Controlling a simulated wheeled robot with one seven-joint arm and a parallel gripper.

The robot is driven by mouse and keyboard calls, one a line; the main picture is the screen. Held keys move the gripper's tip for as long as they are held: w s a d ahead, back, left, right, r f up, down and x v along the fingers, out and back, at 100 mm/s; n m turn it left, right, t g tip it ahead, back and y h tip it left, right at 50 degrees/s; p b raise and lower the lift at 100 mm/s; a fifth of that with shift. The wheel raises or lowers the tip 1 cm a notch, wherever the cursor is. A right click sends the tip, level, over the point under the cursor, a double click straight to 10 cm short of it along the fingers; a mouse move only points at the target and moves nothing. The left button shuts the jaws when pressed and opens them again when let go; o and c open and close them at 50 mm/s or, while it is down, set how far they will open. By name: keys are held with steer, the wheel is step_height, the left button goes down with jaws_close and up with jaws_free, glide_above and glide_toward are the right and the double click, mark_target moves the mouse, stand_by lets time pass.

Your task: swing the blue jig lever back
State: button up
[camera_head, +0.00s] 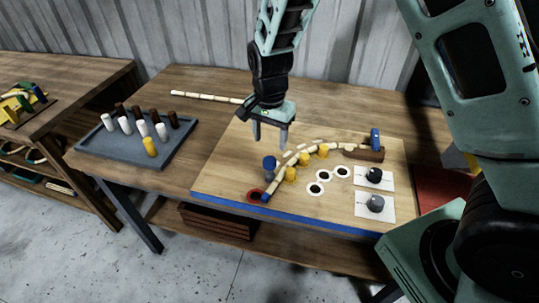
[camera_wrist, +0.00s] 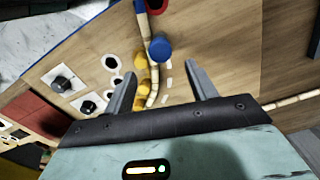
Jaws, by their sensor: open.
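A blue knob on a dark stem (camera_head: 270,162) stands near the left end of the bent rattan cane (camera_head: 279,180), and its round blue top (camera_wrist: 159,47) shows in the wrist view. A blue upright piece (camera_head: 375,138) sits on a brown block at the cane's right end; I cannot tell which blue part is the lever. The cane curves along several yellow pegs (camera_head: 291,174), its left tip blue beside a red ring (camera_head: 256,195). My gripper (camera_head: 270,137) is open and empty above the board, its fingers pointing down over the blue knob, apart from it.
A grey tray (camera_head: 88,153) with white, brown and yellow pegs stands at left. A straight cane (camera_head: 205,97) lies behind. White rings (camera_head: 314,189) and dark knobs on white cards (camera_head: 376,203) occupy the board's right side. The board's left part is clear.

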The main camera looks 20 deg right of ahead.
mark_target(270, 160)
step_height(270, 160, down, 8)
steer(key=shift+p, duration=0.6)
